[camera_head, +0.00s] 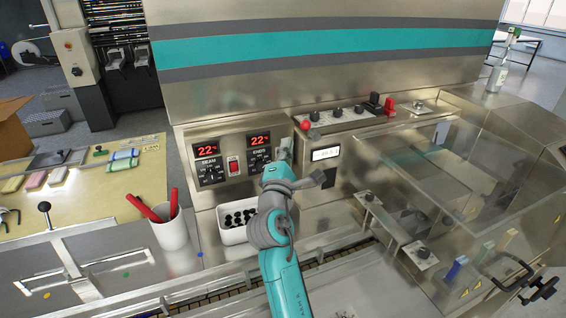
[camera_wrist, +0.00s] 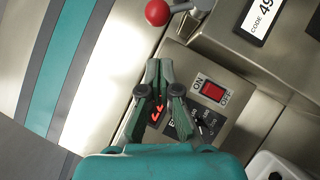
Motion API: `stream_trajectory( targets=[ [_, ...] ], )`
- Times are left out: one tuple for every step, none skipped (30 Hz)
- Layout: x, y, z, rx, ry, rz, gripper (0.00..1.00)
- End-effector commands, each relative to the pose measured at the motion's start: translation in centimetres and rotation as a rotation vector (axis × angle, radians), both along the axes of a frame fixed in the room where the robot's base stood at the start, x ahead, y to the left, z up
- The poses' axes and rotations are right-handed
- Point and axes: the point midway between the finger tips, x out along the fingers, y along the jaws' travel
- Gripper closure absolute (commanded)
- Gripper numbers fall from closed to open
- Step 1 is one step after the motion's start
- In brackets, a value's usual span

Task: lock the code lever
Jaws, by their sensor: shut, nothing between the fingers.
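A lever with a red ball knob (camera_head: 305,124) sits on the machine's steel front, just above the white code display (camera_head: 325,154). In the wrist view the red ball (camera_wrist: 157,12) is at the top edge, on a pale metal arm, beside the display reading CODE 49 (camera_wrist: 262,18). I cannot tell whether this lever is locked. My gripper (camera_head: 285,146) is shut and empty, in front of the right side of the temperature panel. In the wrist view my gripper (camera_wrist: 158,66) points toward the red ball, clearly apart from it, and partly covers a red digit readout.
The temperature panel (camera_head: 221,165) carries two readouts, dials and a red switch (camera_wrist: 213,91). Below stand a white bin (camera_head: 232,234) of black parts and a white cup (camera_head: 169,232) with red-handled tools. Knobs and a red block (camera_head: 390,106) line the ledge right of the lever.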

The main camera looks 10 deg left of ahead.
Motion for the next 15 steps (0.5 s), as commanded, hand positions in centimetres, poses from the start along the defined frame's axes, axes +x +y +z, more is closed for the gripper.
stream_trajectory(
  targets=[
    [0.5,-0.8,0.5,0.002,-0.001,-0.004,1.00],
    [0.8,-1.1,0.7,0.001,-0.002,-0.004,1.00],
    [1.1,-1.3,0.9,0.003,-0.001,-0.003,1.00],
    [1.3,-1.5,1.1,0.002,-0.002,-0.003,1.00],
    [1.5,-1.7,1.2,0.001,0.000,-0.003,1.00],
    [1.7,-1.9,1.3,0.002,0.000,-0.003,1.00],
    [1.8,-2.1,1.4,0.002,0.001,-0.003,1.00],
    [1.9,-2.2,1.4,0.001,0.001,-0.003,1.00],
    [2.0,-2.3,1.5,0.001,0.000,-0.002,1.00],
    [2.1,-2.3,1.6,0.001,0.000,-0.002,1.00],
    [2.1,-2.3,1.6,0.000,0.001,-0.001,1.00],
    [2.2,-2.4,1.6,0.000,0.001,-0.001,1.00],
    [2.2,-2.4,1.7,0.000,0.001,-0.001,1.00],
    [2.2,-2.4,1.7,0.000,0.001,-0.001,1.00],
    [2.2,-2.4,1.7,0.000,0.001,-0.001,1.00]
  ],
)
